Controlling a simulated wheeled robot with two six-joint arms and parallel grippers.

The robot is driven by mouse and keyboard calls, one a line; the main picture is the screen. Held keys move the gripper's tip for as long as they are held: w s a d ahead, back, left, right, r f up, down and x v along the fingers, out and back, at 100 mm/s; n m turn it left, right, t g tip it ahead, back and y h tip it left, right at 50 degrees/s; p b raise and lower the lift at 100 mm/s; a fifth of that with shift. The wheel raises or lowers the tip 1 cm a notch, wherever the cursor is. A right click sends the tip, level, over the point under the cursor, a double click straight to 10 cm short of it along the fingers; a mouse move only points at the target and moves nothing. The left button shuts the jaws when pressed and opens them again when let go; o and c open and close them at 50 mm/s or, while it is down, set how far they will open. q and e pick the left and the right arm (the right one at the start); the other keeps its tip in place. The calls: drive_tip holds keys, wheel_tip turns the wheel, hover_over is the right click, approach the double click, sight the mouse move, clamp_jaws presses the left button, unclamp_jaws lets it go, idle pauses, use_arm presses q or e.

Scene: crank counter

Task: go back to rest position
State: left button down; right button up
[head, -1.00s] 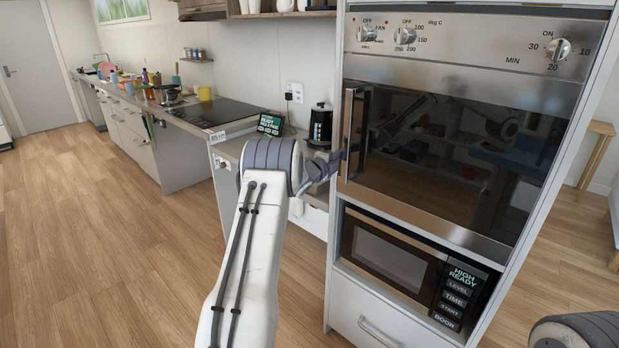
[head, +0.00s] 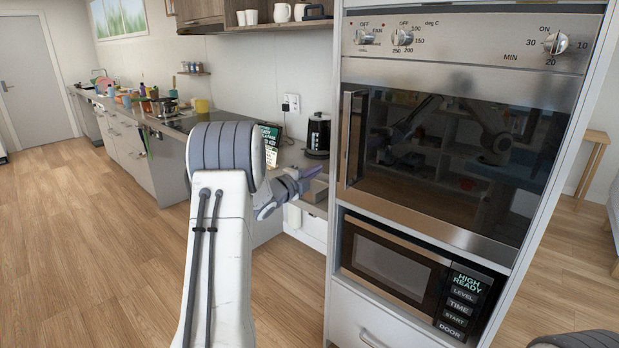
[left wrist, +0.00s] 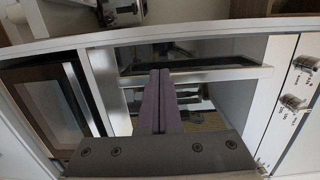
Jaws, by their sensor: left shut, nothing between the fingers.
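My left gripper (head: 308,174) is in front of the counter, to the left of the oven's handle and apart from it. Its two purple fingers (left wrist: 159,100) are together with nothing between them in the left wrist view. My left arm comes up from the bottom of the head view and hides part of the counter. Only a bit of my right arm shows at the lower right corner; its gripper is out of view.
The tall unit holds an oven (head: 440,165) with a closed door and upright handle (head: 350,135), and a microwave (head: 395,268) below. A black kettle (head: 318,135) stands on the counter. Open wood floor (head: 90,240) lies to the left.

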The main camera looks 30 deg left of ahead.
use_arm(q)
drive_tip(key=shift+s+a, duration=0.15)
drive_tip(key=shift+s, duration=0.95)
